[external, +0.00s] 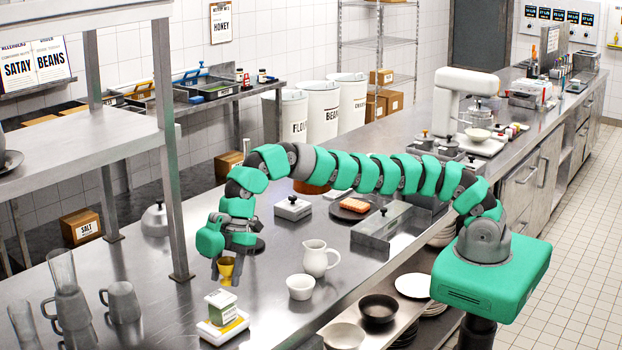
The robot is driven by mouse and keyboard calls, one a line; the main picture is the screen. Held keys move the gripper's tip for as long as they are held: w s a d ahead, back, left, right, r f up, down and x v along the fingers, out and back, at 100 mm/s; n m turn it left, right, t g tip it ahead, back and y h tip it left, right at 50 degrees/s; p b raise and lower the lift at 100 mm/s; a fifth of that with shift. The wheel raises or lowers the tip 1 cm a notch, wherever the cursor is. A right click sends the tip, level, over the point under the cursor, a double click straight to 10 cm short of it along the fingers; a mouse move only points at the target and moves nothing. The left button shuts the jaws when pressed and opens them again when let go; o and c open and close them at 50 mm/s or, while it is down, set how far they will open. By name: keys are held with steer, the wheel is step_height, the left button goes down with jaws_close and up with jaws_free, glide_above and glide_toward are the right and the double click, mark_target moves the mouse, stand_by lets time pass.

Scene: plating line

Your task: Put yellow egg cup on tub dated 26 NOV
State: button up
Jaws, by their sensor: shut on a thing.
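The yellow egg cup (227,266) is held upright between the fingers of my gripper (226,272), which is shut on it. The cup is in the air over the steel counter, above and slightly behind a small stack at the front. The stack has a white tub with a green label (222,308) on top of a wider white piece with a yellow front (222,328). No date on a tub is readable at this size. Whether the cup is directly over the stack cannot be told from this one view.
A white bowl (301,287) and a white jug (316,259) stand right of the stack.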

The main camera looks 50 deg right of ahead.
mark_target(216, 301)
steer(key=shift+w+a+p, duration=0.35)
steer(key=shift+w+a, duration=0.25)
steer(key=shift+a, duration=0.35)
steer(key=shift+f, duration=0.1)
steer(key=shift+a+f+p, duration=0.1)
steer(key=shift+f+p, duration=0.3)
steer(key=shift+f, duration=1.35)
steer(key=shift+f, duration=0.2)
steer(key=o, duration=1)
steer(key=shift+b+v, duration=0.75)
steer(key=shift+v, duration=5.4)
